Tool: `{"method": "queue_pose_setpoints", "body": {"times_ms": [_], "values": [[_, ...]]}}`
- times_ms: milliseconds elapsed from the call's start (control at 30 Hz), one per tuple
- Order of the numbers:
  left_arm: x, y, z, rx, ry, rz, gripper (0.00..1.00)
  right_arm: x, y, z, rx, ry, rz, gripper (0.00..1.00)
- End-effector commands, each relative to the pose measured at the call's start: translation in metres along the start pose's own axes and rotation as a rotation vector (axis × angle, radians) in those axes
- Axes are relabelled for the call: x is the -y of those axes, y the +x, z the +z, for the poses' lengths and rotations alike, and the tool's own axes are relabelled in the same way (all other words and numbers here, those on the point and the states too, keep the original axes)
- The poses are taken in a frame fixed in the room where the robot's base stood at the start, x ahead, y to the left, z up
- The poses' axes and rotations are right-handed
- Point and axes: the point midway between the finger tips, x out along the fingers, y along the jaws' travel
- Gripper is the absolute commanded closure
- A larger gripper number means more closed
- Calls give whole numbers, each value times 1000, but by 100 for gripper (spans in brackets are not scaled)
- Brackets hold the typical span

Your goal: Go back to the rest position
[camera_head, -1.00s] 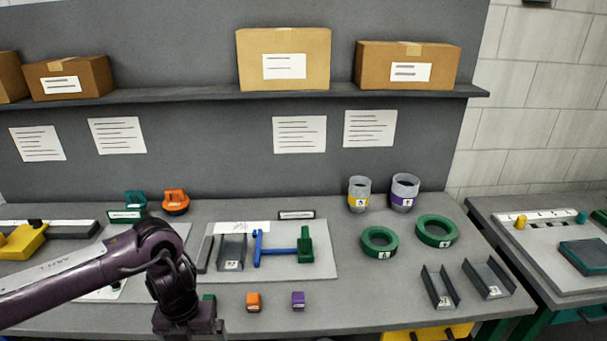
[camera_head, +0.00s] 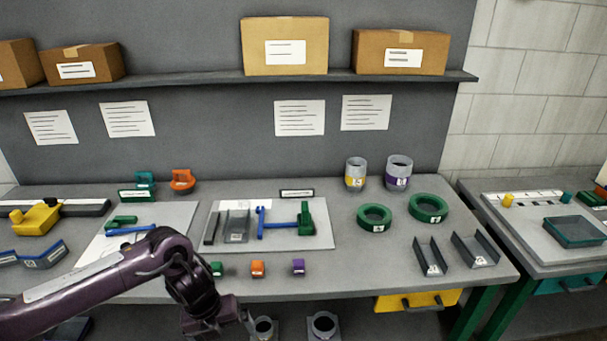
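My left arm comes in from the lower left, and its gripper (camera_head: 247,328) hangs at the bottom, in front of the bench's front edge. Its fingers are mostly hidden or too small to tell if they are apart. My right gripper is not in view. The grey bench (camera_head: 350,270) stands ahead with its parts laid out on it. A white board (camera_head: 325,238) in the middle bears a grey channel (camera_head: 237,226) and a blue and green tool (camera_head: 290,222).
Green rings (camera_head: 374,218), grey cups (camera_head: 398,173) and dark channels (camera_head: 431,256) stand at right. Two grey holders (camera_head: 323,326) sit below the bench. A second bench (camera_head: 545,262) stands at right.

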Motion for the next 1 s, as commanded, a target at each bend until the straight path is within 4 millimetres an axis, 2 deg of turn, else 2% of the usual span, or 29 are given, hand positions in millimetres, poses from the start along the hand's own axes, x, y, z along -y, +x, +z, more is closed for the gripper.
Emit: {"method": "queue_pose_setpoints", "body": {"times_ms": [100,267,367,467,500,567,600,700,767,800,867,967,1000], "values": [[22,24,1,-12,-98,-86,2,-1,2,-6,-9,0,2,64],[55,59,8,-29,-294,-230,2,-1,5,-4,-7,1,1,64],[74,91,12,-53,-485,-337,2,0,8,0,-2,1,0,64],[82,136,16,-85,-767,-451,2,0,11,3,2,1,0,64],[80,158,16,-97,-898,-489,2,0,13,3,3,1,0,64],[68,193,12,-112,-1104,-531,2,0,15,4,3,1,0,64],[55,218,6,-117,-1246,-547,2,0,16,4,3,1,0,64],[13,275,-20,-111,-1572,-551,2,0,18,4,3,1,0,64],[-14,305,-42,-97,-1735,-533,2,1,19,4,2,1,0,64],[-32,323,-59,-85,-1833,-515,2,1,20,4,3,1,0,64],[-59,348,-87,-62,-1970,-483,2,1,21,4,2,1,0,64],[-102,382,-140,-14,-2173,-412,2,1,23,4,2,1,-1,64],[-118,394,-164,9,-2247,-379,2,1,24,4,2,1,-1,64]]}}
